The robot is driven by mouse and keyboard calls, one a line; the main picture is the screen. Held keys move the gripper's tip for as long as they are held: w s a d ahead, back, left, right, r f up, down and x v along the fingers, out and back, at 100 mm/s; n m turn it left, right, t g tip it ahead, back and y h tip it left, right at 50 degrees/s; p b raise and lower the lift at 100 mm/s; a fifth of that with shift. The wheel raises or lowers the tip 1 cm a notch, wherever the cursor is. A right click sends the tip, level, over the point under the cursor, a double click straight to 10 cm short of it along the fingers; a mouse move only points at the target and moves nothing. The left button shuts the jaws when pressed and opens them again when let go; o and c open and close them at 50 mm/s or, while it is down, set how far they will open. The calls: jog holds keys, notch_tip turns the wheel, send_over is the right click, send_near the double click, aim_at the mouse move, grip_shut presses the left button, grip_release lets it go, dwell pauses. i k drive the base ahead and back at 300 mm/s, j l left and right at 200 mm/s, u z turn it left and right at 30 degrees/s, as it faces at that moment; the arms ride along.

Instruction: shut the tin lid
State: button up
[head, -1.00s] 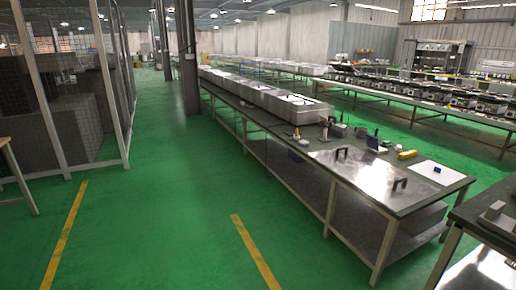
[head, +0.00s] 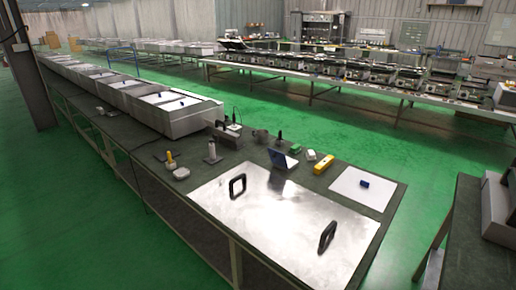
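A large shiny metal sheet (head: 280,222) with two black handles, one toward the left (head: 238,185) and one toward the right (head: 328,236), lies flat at the near end of the long dark workbench (head: 110,128). It looks like the tin lid, and I cannot tell whether anything lies beneath it. No hinge or gap shows along its edges. My gripper is not in view.
Small tools, a blue panel (head: 284,159) and a yellow block (head: 322,163) stand behind the sheet. A white sheet with a blue block (head: 364,184) lies to its right. Metal boxes (head: 172,112) line the bench. Green floor is free at left. Another table (head: 462,235) stands at right.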

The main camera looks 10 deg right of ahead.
aim_at(278, 158)
jog(key=i+j+z, duration=0.1)
jog(key=i, duration=1.25)
jog(key=i+j, duration=1.15)
jog(key=i, duration=0.15)
